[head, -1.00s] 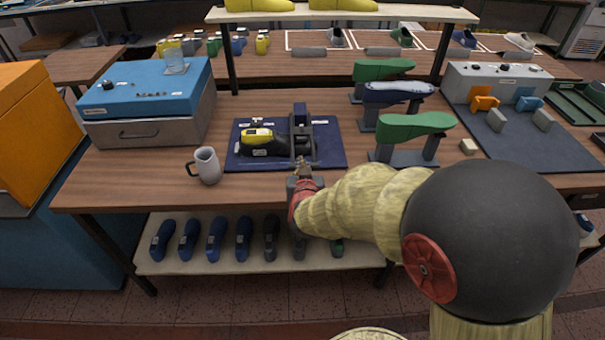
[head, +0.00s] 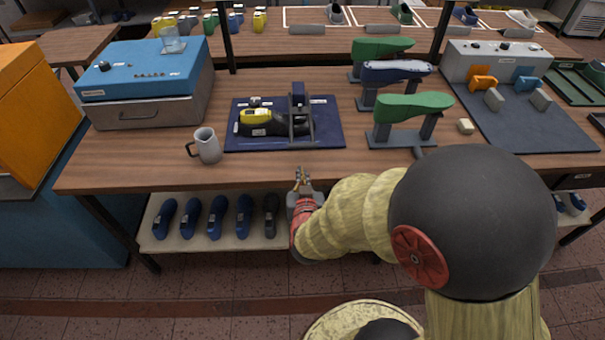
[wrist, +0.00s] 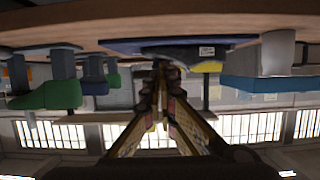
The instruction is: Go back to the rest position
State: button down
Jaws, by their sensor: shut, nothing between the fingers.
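My gripper (head: 302,180) is shut and empty at the front edge of the wooden workbench (head: 240,178), in front of the dark blue mat (head: 330,137). In the wrist view the closed fingers (wrist: 160,105) point toward the bench, and the picture looks upside down. On the mat lies a black and yellow shoe last (head: 262,122) next to a dark clamp-like frame (head: 300,118). My gripper is apart from both.
A grey mug (head: 208,146) stands left of the mat, near a blue-topped box (head: 145,75). Green and blue lasts (head: 412,105) on stands are to the right. Several lasts (head: 217,215) line the shelf below. The floor in front is clear.

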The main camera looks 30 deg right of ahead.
jog(key=s+a+f+n+g+y, duration=0.1)
jog(key=s+a+f+g+y, duration=0.2)
jog(key=a+f, duration=0.35)
jog(key=s+a+n+g+y, duration=0.2)
jog(key=s+a+g+y, duration=0.1)
jog(key=s+a+g, duration=0.3)
jog(key=s+d+r, duration=0.2)
jog(key=s+r, duration=0.2)
jog(key=r, duration=0.3)
jog(key=s+d+r+n+t, duration=0.1)
jog(key=s+r, duration=0.3)
jog(key=r, duration=0.4)
jog(key=s+d+r, duration=0.2)
jog(key=s+r, duration=0.2)
jog(key=r, duration=0.3)
jog(key=shift+d+r+n+t+h, duration=0.25)
jog(key=shift+d+n+t+h, duration=0.05)
jog(key=shift+d+h, duration=0.1)
jog(key=shift+a, duration=0.15)
dwell(1.5)
